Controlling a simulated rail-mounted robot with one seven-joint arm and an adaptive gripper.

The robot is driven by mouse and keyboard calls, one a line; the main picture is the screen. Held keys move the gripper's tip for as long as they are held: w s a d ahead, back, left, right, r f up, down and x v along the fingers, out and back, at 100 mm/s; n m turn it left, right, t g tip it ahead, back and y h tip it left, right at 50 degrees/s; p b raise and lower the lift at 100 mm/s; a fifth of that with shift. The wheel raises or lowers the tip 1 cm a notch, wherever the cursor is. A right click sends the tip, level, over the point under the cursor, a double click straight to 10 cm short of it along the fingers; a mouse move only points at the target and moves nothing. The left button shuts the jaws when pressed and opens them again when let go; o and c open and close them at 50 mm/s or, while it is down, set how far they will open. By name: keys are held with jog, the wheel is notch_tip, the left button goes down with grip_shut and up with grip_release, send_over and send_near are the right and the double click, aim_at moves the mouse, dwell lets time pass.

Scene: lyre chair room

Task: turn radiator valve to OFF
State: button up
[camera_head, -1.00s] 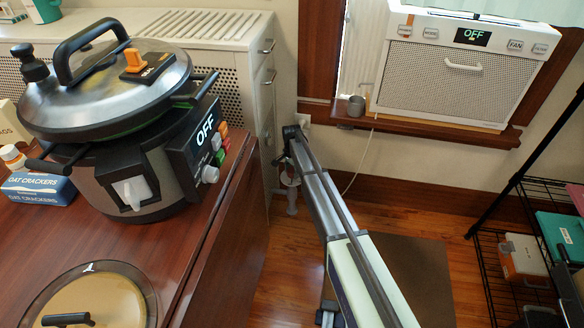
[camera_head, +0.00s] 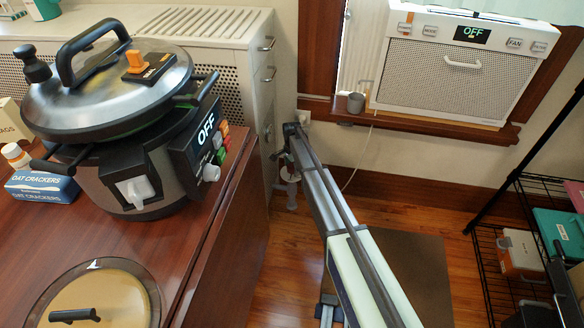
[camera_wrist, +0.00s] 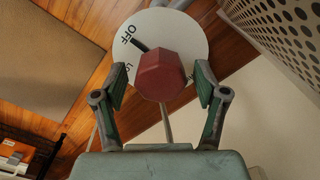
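The radiator valve's dark red, many-sided knob (camera_wrist: 162,76) is in the middle of the wrist view. Behind it is a round white dial (camera_wrist: 190,35) with "OFF" at its upper left and "LO" lower on the left. A short black pointer (camera_wrist: 140,45) extends from the knob and points at the OFF mark. My gripper (camera_wrist: 160,82) is open, with one finger on each side of the knob and a visible gap on both sides.
A white perforated cabinet (camera_head: 235,50) stands left of my arm. A wooden counter (camera_head: 215,225) bears a pressure cooker (camera_head: 125,165). A window unit (camera_head: 450,75) and grey cup (camera_head: 356,103) are behind. A wire rack (camera_head: 490,270) stands at right. The floor between is mostly clear.

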aim_at(292, 167)
jog(key=shift+r, duration=0.1)
notch_tip(292, 167, up, 12)
dwell(0.7)
jog(key=shift+s+d, duration=0.1)
jog(key=s+d+n, duration=0.3)
jog(key=s+d, duration=0.6)
jog(key=s, duration=0.4)
jog(key=s+d+f+n, duration=0.1)
jog(key=s+d+n, duration=0.3)
jog(key=s+d, duration=0.7)
jog(key=s+d+n, duration=0.3)
jog(key=s+d, duration=0.3)
jog(key=s, duration=1)
jog(key=s+f+g, duration=0.3)
jog(key=s+f, duration=0.2)
jog(key=s, duration=0.6)
jog(key=s+f+g, duration=0.3)
jog(key=s+f, duration=0.2)
jog(key=s, duration=0.5)
jog(key=s+f+g, duration=0.3)
jog(key=s+f, duration=0.2)
jog(key=s, duration=0.6)
jog(key=w+r+t+p, duration=0.2)
jog(key=w+r+p, duration=0.1)
jog(key=r+p, duration=1.2)
jog(key=p, duration=0.4)
jog(key=shift+w+a+r, duration=0.15)
jog(key=shift+r, duration=0.15)
